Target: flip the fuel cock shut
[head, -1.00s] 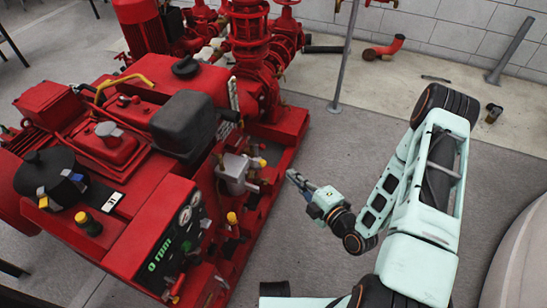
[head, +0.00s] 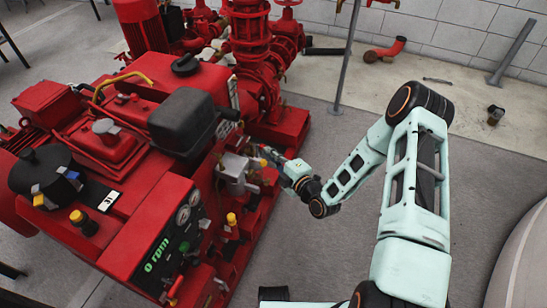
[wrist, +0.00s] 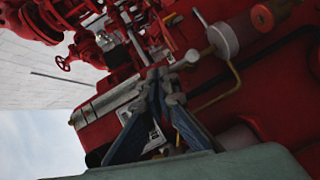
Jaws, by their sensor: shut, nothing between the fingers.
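My gripper (head: 266,150) is shut and empty at the side of the red pumpset (head: 150,225), close to the grey box-shaped fitting (head: 235,172). In the wrist view my gripper (wrist: 165,76) has its fingertips together, near a short silver stem. The stem runs to a grey round fitting (wrist: 222,41) with an orange-brown cap (wrist: 263,17). A thin brass pipe (wrist: 215,97) curves below it. I cannot clearly pick out the fuel cock or the position of its lever. I cannot tell whether the fingertips touch anything.
A black tank-like cover (head: 182,122) and a panel reading 0 rpm (head: 160,252) stand left of my gripper. Red pipework with handwheels (head: 250,40) rises behind. A grey post (head: 346,60) stands on the floor. Open floor lies right of the pumpset.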

